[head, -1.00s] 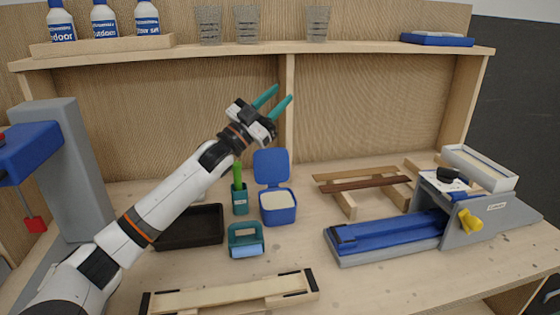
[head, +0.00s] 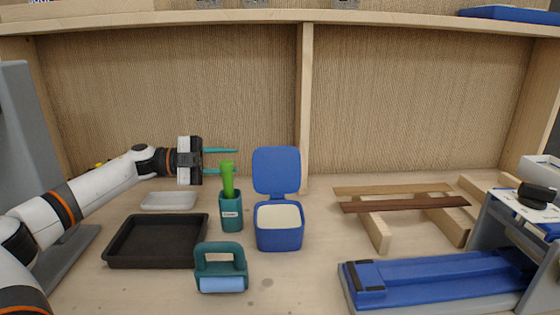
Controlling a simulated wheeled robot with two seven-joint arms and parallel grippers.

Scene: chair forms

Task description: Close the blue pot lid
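The blue pot (head: 279,240) stands on the bench and holds something cream-coloured. Its blue lid (head: 277,171) is hinged at the back and stands open, upright. My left gripper (head: 236,161) is open and empty, with its two teal fingers one above the other and pointing right. It is left of the lid and apart from it, above and behind the teal holder. My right gripper is not in view.
A teal holder with a green tool (head: 230,208) stands just left of the pot. A teal-handled roller (head: 221,267), a black tray (head: 157,241) and a white dish (head: 168,201) lie nearby. Wooden slats (head: 405,204) and a blue-topped device (head: 435,279) are at right.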

